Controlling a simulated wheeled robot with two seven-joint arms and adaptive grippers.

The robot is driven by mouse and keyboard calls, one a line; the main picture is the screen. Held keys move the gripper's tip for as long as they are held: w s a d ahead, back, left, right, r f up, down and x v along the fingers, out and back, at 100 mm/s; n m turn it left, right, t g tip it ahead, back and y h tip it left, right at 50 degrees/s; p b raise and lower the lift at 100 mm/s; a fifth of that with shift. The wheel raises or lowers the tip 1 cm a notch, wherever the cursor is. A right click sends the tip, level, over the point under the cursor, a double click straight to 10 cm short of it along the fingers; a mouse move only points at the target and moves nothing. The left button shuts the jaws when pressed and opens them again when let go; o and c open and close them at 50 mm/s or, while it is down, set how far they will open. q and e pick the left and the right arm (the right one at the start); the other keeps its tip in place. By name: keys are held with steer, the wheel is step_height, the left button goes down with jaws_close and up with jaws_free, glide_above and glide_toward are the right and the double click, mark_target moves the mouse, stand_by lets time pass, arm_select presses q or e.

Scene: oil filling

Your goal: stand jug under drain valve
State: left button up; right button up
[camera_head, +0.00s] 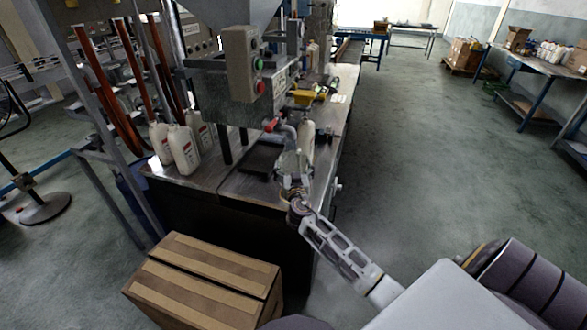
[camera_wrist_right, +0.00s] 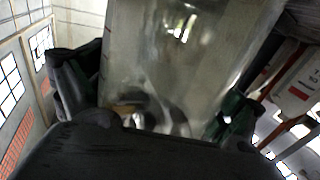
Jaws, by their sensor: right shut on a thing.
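The jug (camera_wrist_right: 190,50) fills the middle of the right wrist view as a pale, see-through, shiny body. My right gripper (camera_wrist_right: 150,110) is shut on it, with a dark finger at each side. In the head view my right gripper (camera_head: 292,178) is at the bench's right edge, and the jug (camera_head: 289,160) shows small and partly hidden there. The drain valve (camera_head: 272,125) has a red handle and a bent grey pipe below the filling machine. The jug appears close below the pipe; I cannot tell whether it is directly under it or touching the bench. My left gripper is not in view.
A dark tray (camera_head: 260,158) lies on the bench beside the jug. Several white bottles (camera_head: 183,150) stand at the bench's left, and another bottle (camera_head: 306,140) is close behind my gripper. A cardboard box (camera_head: 205,280) is in front. The floor on the right is clear.

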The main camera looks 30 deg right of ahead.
steer(key=o, duration=1)
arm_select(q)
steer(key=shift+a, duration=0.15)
arm_select(e)
steer(key=shift+s, duration=0.1)
steer(key=shift+s+a, duration=0.4)
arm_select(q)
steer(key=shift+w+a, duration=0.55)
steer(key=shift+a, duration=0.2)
arm_select(e)
steer(key=v, duration=1)
steer(key=shift+s, duration=0.4)
